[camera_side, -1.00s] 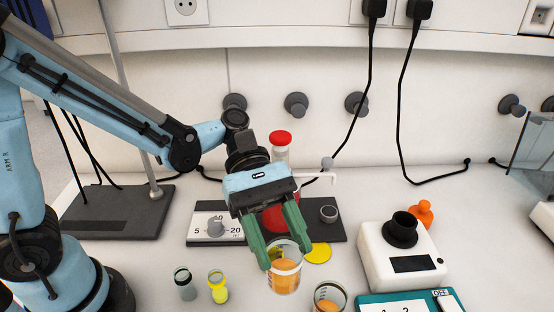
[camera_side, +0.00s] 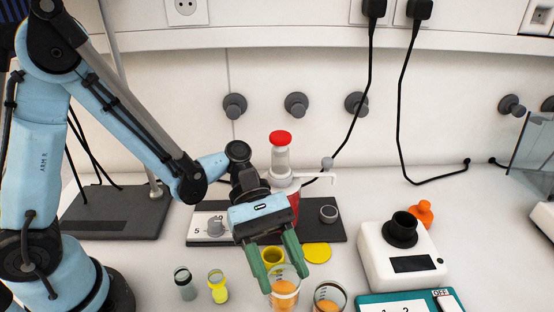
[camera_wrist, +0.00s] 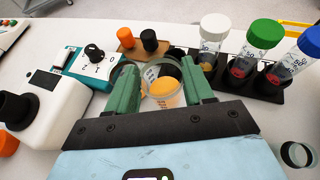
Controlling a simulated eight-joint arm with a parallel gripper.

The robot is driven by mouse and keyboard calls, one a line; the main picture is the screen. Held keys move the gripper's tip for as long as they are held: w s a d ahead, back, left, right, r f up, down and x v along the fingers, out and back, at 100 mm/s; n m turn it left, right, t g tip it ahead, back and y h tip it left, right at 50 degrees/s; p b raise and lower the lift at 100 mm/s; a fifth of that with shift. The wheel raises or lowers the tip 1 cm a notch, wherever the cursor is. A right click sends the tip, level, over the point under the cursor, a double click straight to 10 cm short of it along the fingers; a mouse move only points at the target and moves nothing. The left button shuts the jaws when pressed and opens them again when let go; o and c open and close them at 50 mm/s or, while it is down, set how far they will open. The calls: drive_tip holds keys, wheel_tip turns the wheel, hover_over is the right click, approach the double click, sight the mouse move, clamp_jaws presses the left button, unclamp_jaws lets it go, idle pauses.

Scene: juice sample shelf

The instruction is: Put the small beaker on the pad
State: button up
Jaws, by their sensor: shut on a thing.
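My gripper (camera_side: 275,284) is shut on a clear beaker (camera_side: 285,289) with orange liquid, held upright between the green fingers near the front of the bench. The held beaker also shows in the wrist view (camera_wrist: 164,93). A second clear beaker (camera_side: 329,298) with orange contents stands just to its right; I cannot tell for certain which beaker is the smaller. A flat yellow disc (camera_side: 317,252), which looks like the pad, lies behind and to the right of the held beaker. I cannot tell whether the held beaker touches the bench.
A dispenser with a red cap (camera_side: 280,138) stands on a dark base, with a yellow ring (camera_side: 271,254) at its front. Two vials, grey (camera_side: 185,285) and yellow (camera_side: 217,287), stand left. A white device (camera_side: 401,258) is right. Capped tubes (camera_wrist: 265,42) show in the wrist view.

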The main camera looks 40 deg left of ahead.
sight(279, 280)
drive_tip(key=shift+f, duration=1.8)
drive_tip(key=o, duration=1.1)
drive_tip(key=shift+f, duration=0.15)
drive_tip(key=shift+c, duration=0.2)
drive_tip(key=shift+a, duration=0.1)
